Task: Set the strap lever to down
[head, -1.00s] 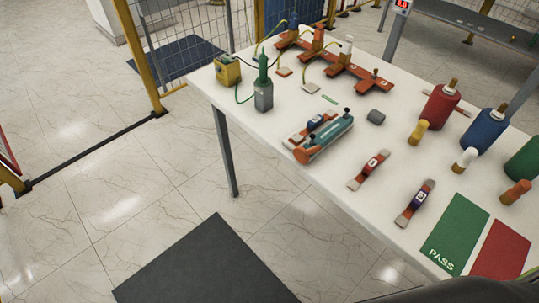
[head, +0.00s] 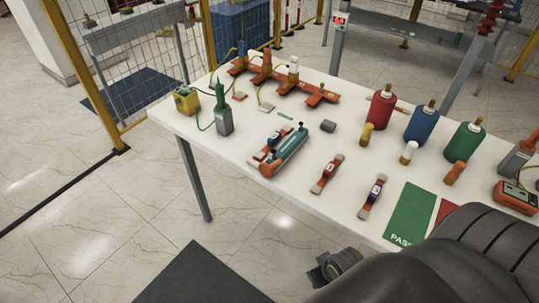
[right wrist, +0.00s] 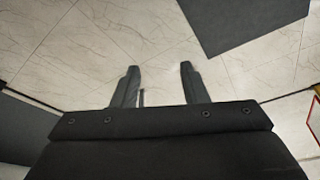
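I cannot tell for certain which part is the strap lever. An orange-brown cross-shaped rack (head: 322,96) stands at the back of the table and carries bushings, with a small knob at its right end. Two flat strap pieces lie near the front: one with a red block (head: 328,170) and one with a purple block (head: 375,193). A teal and orange device (head: 286,152) lies left of them. My right gripper (head: 334,268) is below the table's front edge, apart from everything. In the right wrist view its fingers (right wrist: 157,82) are spread and empty over the floor. My left gripper is out of view.
The white table (head: 340,215) also holds red (head: 381,108), blue (head: 421,123) and green (head: 464,140) cylinders, a grey-green bottle (head: 223,118), a yellow box (head: 187,100), an orange meter (head: 514,197) and a green PASS mat (head: 410,213). Floor in front is clear.

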